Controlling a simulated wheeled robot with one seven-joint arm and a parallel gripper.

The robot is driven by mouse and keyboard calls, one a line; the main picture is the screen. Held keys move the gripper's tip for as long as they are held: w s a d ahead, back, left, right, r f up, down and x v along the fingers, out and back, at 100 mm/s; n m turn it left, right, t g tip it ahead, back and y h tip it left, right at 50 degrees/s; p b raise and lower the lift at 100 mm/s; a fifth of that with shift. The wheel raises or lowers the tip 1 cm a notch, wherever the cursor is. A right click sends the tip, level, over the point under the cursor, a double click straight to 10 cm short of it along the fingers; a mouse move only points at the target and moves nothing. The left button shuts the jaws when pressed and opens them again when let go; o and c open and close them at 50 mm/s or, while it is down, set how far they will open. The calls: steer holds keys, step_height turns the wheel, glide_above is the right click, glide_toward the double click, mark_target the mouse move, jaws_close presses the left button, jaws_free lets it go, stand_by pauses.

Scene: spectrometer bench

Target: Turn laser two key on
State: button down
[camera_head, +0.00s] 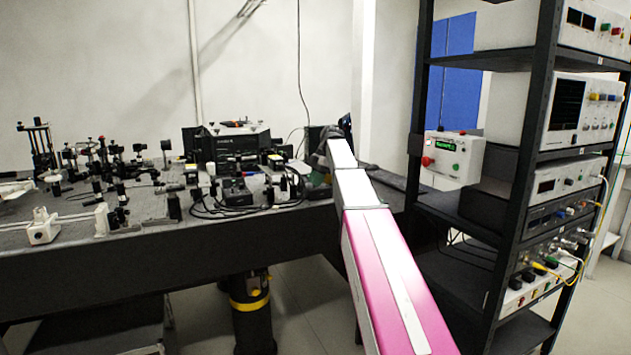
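My pink and white arm reaches from the bottom right of the head view to the right end of the optical table. Its far end is a small dark shape by the table's back right corner; I cannot make out the gripper's fingers or anything between them. No key labelled laser two can be made out. A white control box (453,158) with a small lit display, a red button and a green button is at the left side of the rack. A black instrument box (234,148) stands on the table left of my arm's end. Any key on either is too small to tell.
The dark optical table (150,250) carries many small optical mounts and cables. A black rack (520,150) with several instruments stands at the right, close to my arm. Cables hang from its front. A dark post with yellow bands (250,305) stands under the table.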

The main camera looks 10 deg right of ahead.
steer(key=shift+m, duration=0.4)
steer(key=m, duration=0.1)
steer(key=m+t, duration=0.1)
steer(key=m, duration=0.1)
steer(key=shift+s+m+t, duration=0.25)
steer(key=shift+m+t, duration=0.15)
steer(key=m+t, duration=0.1)
steer(key=m, duration=0.3)
steer(key=shift+s+t, duration=0.1)
steer(key=shift+t, duration=0.3)
steer(key=m, duration=0.2)
steer(key=m+t+h, duration=0.1)
steer(key=m, duration=0.1)
steer(key=shift+s+a+m+h, duration=0.1)
steer(key=shift+a+m+h, duration=0.05)
steer(key=shift+m+h, duration=0.2)
steer(key=shift+a+m+t+h, duration=0.1)
steer(key=shift+m+t+h, duration=0.25)
steer(key=shift+m, duration=0.8)
steer(key=shift+m+t+h, duration=0.15)
steer(key=shift+m+h, duration=0.25)
steer(key=shift+m, duration=0.7)
steer(key=c, duration=1)
jaws_free()
steer(key=shift+o, duration=0.2)
